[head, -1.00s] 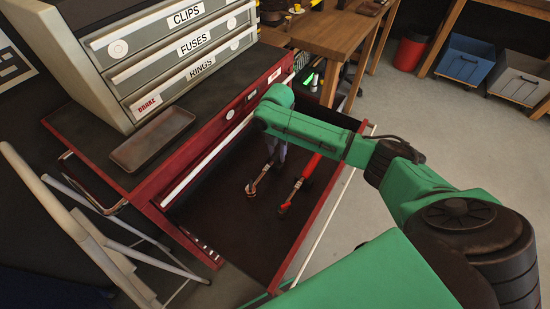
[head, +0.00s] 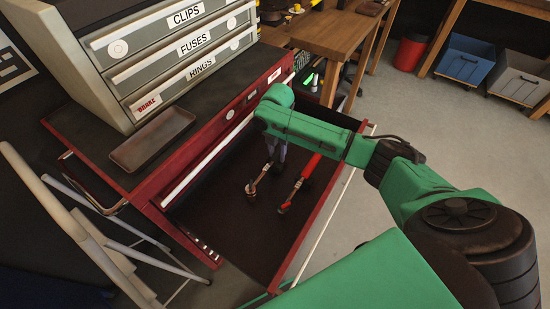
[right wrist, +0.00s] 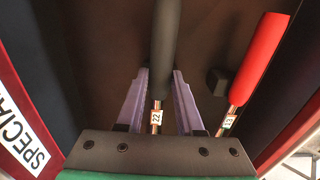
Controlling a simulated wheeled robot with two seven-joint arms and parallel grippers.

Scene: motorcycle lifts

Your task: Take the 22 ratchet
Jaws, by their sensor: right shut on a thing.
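The 22 ratchet (head: 260,180) is in the open red drawer, its metal head toward the front left of the drawer. In the right wrist view its dark grey handle (right wrist: 163,45) and a white tag reading 22 (right wrist: 156,117) show. My right gripper (head: 277,154) reaches down into the drawer, its purple-grey fingers on either side of the ratchet and shut on it. In the head view the arm hides most of the handle. My left gripper is not in view.
A red-handled ratchet (head: 305,175) lies close to the right; its tag (right wrist: 228,122) is hard to read. The drawer (head: 322,225) has raised walls around it. A brown tray (head: 153,138) and a grey cabinet (head: 180,60) stand on the chest top. A folding chair (head: 75,225) is at left.

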